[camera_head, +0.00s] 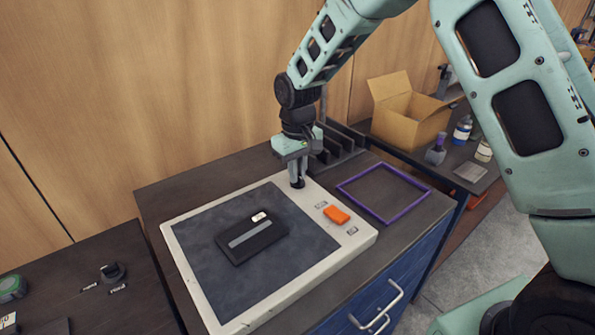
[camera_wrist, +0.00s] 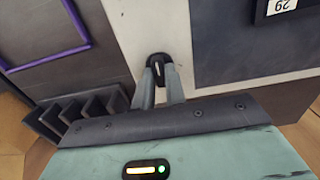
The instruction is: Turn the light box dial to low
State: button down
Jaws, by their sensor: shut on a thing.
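The light box (camera_head: 336,257) is a white-framed slab with a dark, unlit panel, lying on a dark cabinet top. Its small black dial (camera_head: 297,184) sits on the white frame at the far right corner. In the wrist view the dial (camera_wrist: 157,66) shows a pale mark on top, between and just ahead of the fingertips. My gripper (camera_head: 296,176) points straight down over that corner and is shut on the dial; its fingers (camera_wrist: 157,84) partly hide it. Small labels (camera_head: 352,231) on the frame are too small to read.
An orange block (camera_head: 336,215) is on the frame's right side. A black case (camera_head: 262,249) lies on the panel. A purple square frame (camera_head: 412,209) lies to the right, and a dark slotted rack (camera_head: 345,146) stands behind. An open cardboard box (camera_head: 405,121) stands further back.

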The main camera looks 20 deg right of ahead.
dwell(0.4)
jog(key=c, duration=1.4)
grip_release()
jog(key=shift+c, duration=0.2)
jog(key=shift+r, duration=0.15)
notch_tip(320, 180, up, 17)
jog(key=b, duration=0.3)
jog(key=shift+b, duration=0.3)
jog(key=shift+s+a, duration=0.1)
jog(key=s+a+f+n, duration=0.1)
jog(key=s+a+f, duration=0.25)
jog(key=s, duration=0.55)
jog(key=s+a+f+n, duration=0.2)
jog(key=s+a, duration=0.3)
jog(key=s, duration=0.3)
jog(key=s+d+f, duration=0.1)
jog(key=s+f, duration=0.2)
jog(key=s, duration=0.5)
jog(key=s+d+f+n, duration=0.1)
jog(key=s+f, duration=0.2)
jog(key=s, duration=0.5)
jog(key=shift+s+d+y+b, duration=0.2)
jog(key=shift+s+y+b, duration=0.05)
jog(key=shift+y+b, duration=0.1)
